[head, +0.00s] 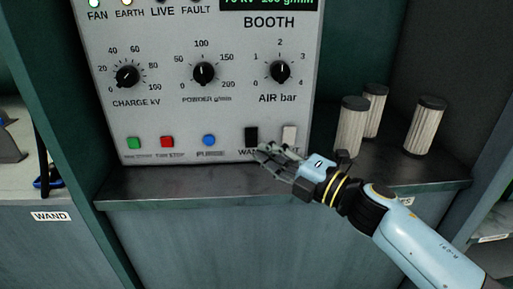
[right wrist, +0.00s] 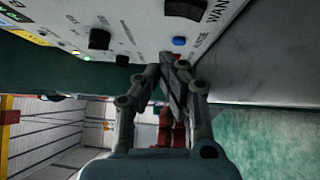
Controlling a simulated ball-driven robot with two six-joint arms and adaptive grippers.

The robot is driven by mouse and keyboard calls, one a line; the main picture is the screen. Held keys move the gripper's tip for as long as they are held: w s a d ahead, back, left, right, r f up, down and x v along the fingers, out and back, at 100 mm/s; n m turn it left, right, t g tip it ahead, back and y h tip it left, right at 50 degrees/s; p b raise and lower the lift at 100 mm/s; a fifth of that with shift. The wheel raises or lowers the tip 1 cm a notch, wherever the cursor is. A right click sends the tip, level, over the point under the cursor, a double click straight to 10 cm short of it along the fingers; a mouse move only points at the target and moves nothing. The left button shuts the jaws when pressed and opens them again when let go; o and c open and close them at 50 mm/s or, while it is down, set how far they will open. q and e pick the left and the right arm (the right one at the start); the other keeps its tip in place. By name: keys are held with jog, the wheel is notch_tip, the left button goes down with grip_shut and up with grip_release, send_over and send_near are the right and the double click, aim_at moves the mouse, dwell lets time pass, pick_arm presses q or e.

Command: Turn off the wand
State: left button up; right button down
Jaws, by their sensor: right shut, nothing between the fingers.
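The booth control panel (head: 170,110) stands upright on a shelf. Its black WAND switch (head: 251,136) is in the lower row; the label below is partly covered by my right gripper (head: 268,154). The right gripper is shut and empty, its fingertips just below the WAND switch; contact is unclear. A white switch (head: 289,134) sits to the right, its label mostly hidden. In the right wrist view the shut fingers (right wrist: 172,62) are close to the panel face, with the black switch (right wrist: 185,9) and a lit blue button (right wrist: 179,41) beyond. My left gripper is out of view.
Green (head: 134,143), red (head: 166,142) and blue (head: 209,140) buttons lie left of the switch, with three knobs above. FAN and EARTH lamps are lit; LIVE and FAULT look dark. Three pale filter cylinders (head: 424,126) stand right. A WAND-labelled shelf (head: 50,216) is left.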

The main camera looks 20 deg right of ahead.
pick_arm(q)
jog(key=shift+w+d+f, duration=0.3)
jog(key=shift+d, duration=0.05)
pick_arm(e)
jog(key=v, duration=0.6)
jog(key=shift+s+r, duration=0.3)
jog(key=shift+r, duration=0.35)
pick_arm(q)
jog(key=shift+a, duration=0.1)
